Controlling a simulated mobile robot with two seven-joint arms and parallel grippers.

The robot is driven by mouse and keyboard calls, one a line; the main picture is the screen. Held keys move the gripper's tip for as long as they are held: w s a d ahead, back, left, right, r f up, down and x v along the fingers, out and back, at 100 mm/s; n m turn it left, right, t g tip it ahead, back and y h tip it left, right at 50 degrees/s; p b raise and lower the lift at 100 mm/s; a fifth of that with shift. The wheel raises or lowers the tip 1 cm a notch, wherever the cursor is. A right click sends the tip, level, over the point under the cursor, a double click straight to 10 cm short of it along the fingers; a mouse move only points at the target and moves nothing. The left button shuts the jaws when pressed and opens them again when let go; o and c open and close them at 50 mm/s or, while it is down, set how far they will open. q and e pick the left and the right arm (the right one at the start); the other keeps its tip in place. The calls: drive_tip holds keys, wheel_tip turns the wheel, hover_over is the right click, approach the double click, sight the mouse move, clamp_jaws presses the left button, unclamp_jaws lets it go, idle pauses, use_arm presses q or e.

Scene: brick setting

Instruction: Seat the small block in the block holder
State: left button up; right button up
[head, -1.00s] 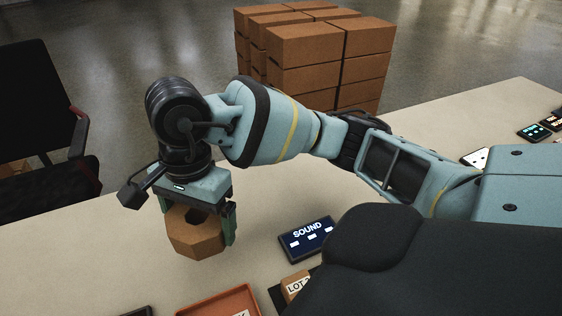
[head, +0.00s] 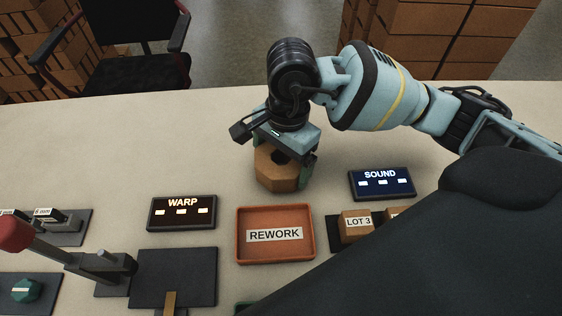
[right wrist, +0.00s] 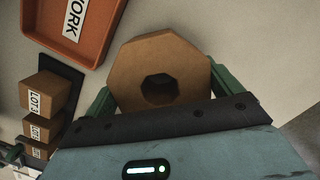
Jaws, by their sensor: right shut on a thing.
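My right gripper (head: 284,167) is shut on a brown eight-sided block (head: 278,178) with a hole through its middle. It holds the block by its sides, over the table behind the orange REWORK tray. In the right wrist view the block (right wrist: 135,77) sits between the green fingers, its holed face toward the camera. A dark square plate (head: 185,270) beside a red-knobbed lever fixture stands at lower left, with a tan strip at its front edge; I cannot tell whether this is the block holder. My left gripper is not in view.
The REWORK tray (head: 244,256) is empty except for its label. WARP (head: 183,212) and SOUND (head: 381,183) displays flank it. LOT-labelled blocks (head: 357,227) stand on a dark base at right. The red-knobbed lever (head: 60,251) rises at left. The table's back left is clear.

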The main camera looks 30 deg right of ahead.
drive_tip(key=shift+f, duration=0.7)
drive_tip(key=shift+f, duration=0.2)
drive_tip(key=o, duration=1)
drive_tip(key=shift+c, duration=0.2)
drive_tip(key=shift+r, duration=0.1)
wheel_tip(320, 180, up, 12)
drive_tip(key=d, duration=0.1)
drive_tip(key=shift+w+d+p, duration=0.2)
drive_tip(key=shift+w+p, duration=0.05)
drive_tip(key=shift+p, duration=0.15)
